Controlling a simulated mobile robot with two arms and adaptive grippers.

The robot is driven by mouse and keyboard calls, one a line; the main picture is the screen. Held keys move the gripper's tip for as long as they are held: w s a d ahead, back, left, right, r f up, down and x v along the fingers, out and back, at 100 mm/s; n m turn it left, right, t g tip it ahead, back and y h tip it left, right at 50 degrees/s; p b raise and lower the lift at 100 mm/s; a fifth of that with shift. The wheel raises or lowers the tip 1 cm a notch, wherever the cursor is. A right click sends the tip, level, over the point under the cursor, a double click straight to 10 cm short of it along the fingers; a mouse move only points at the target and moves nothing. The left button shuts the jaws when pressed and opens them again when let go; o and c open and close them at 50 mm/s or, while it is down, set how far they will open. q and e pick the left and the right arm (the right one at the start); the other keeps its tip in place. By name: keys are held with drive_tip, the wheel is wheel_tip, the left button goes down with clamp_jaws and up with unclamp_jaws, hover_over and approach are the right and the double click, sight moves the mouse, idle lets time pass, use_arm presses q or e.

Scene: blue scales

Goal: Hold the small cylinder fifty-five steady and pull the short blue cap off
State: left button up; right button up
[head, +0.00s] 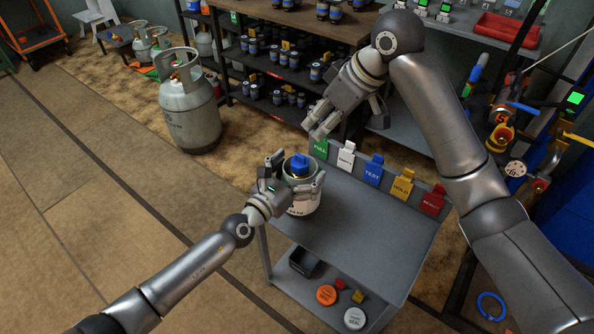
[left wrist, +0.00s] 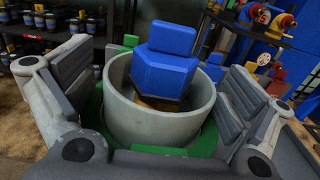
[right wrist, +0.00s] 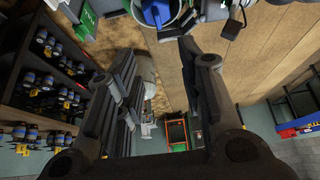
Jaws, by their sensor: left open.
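The small cylinder (head: 303,203) stands upright at the left end of the grey cart; its number is not legible. Its short blue cap (head: 300,162) sits inside the round grey collar, also seen in the left wrist view (left wrist: 155,60). My left gripper (head: 297,172) is open, with its fingers on either side of the collar (left wrist: 125,125) and visible gaps between. My right gripper (head: 322,127) is above and behind the cylinder, its fingers apart and empty. In the right wrist view the blue cap (right wrist: 157,12) is at the top edge, beyond the fingers.
Coloured tags stand along the cart's (head: 375,235) back edge, with the green one (head: 320,149) near my right gripper. The cart top right of the cylinder is clear. A large gas cylinder (head: 190,110) stands on the floor at left. Shelves (head: 270,75) hold small canisters behind.

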sight(302, 156)
use_arm(q)
drive_tip(key=c, duration=1.6)
use_arm(e)
drive_tip(key=shift+c, duration=0.8)
drive_tip(key=w+a+f, duration=0.1)
drive_tip(key=f, duration=0.3)
drive_tip(key=w+a+f+g+h, duration=0.1)
drive_tip(key=f, duration=0.3)
drive_tip(key=w+a+f+h, duration=0.1)
drive_tip(key=a+f, duration=0.1)
drive_tip(key=f, duration=0.2)
drive_tip(key=shift+f+g, duration=0.2)
drive_tip(key=shift+g, duration=0.2)
drive_tip(key=shift+f, duration=0.1)
